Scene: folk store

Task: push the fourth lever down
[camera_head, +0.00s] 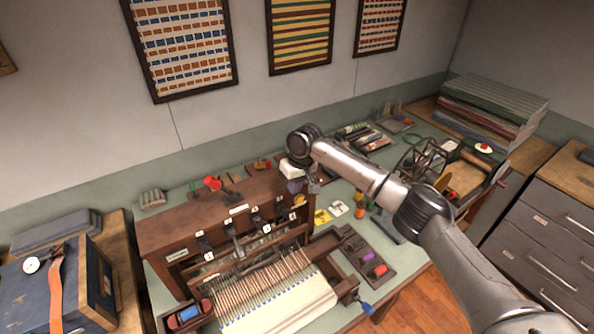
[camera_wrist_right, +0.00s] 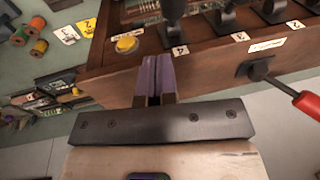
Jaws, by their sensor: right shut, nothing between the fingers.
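A wooden loom box (camera_head: 165,225) carries a row of black levers with numbered labels along its front. The fourth lever (camera_head: 281,212) is at the right end of the row; in the right wrist view its lower part (camera_wrist_right: 173,10) stands above the label 4. My right gripper (camera_head: 296,186) is close to the right end of the box, near the fourth lever. In the wrist view its purple fingertips (camera_wrist_right: 153,72) are together and empty, below and left of label 4, with no clear contact with the lever. My left gripper is not in view.
White warp cloth (camera_head: 283,308) lies before the levers. A yellow button (camera_wrist_right: 127,43) sits left of the fourth lever. A red-handled crank (camera_wrist_right: 306,103) sticks out from the box. Spools (camera_wrist_right: 38,48) and number cards (camera_wrist_right: 66,34) lie on the green table beside it.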

